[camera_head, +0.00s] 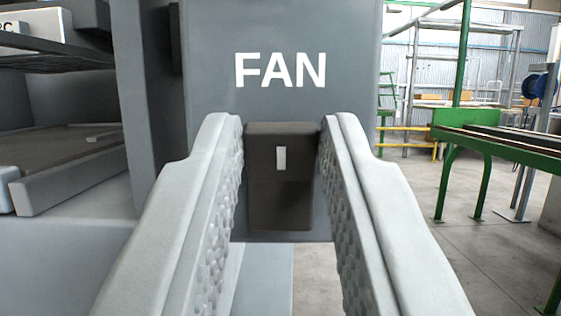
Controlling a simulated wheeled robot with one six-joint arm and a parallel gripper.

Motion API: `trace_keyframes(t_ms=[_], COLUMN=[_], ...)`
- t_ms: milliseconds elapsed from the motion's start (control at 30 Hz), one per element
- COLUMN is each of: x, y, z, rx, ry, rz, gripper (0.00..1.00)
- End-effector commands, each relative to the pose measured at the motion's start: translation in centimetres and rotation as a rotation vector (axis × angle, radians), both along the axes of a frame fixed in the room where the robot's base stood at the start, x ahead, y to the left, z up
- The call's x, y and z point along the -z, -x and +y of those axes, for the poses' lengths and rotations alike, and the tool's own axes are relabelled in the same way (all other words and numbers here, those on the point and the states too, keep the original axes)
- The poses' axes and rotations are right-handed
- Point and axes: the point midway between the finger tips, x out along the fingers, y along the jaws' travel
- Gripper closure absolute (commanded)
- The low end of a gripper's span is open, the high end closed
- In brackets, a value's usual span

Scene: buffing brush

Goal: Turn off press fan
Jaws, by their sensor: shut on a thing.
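A grey panel (215,45) with white letters reading FAN fills the upper middle of the view. Below the letters sits a dark brown, box-shaped fan switch (282,205) with a small light upright mark near its top. My gripper (283,130) reaches toward the panel with one pale, textured finger on each side of the switch. The fingertips are shut on the sides of the switch. Parts of the switch's side faces are hidden by the fingers.
Grey machine shelves and ledges (70,180) stand close on the left. On the right, a green metal frame table (500,150) stands farther back on an open concrete floor (430,255). Yellow rails and green posts are behind.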

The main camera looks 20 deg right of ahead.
Motion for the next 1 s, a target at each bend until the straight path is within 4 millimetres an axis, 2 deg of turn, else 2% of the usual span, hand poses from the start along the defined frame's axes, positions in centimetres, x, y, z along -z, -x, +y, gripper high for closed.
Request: trace_keyframes(t_ms=[200, 233, 300, 333, 733, 867, 1000], x=[0.0, 0.0, 0.0, 0.0, 0.4, 1.2, 2.2], y=[0.0, 0.0, 0.0, 0.0, 0.7, 2.2, 4.6], z=[0.0, 0.0, 0.0, 0.0, 0.3, 0.8, 1.6], rx=[0.0, 0.0, 0.0, 0.0, 0.0, -0.001, -0.001], ry=[0.0, 0.001, 0.0, 0.0, 0.0, 0.0, 0.001], rz=[0.001, 0.001, 0.002, 0.002, 0.004, 0.004, 0.003], gripper=[0.99, 0.71, 0.57, 0.55, 0.55, 0.55, 0.55])
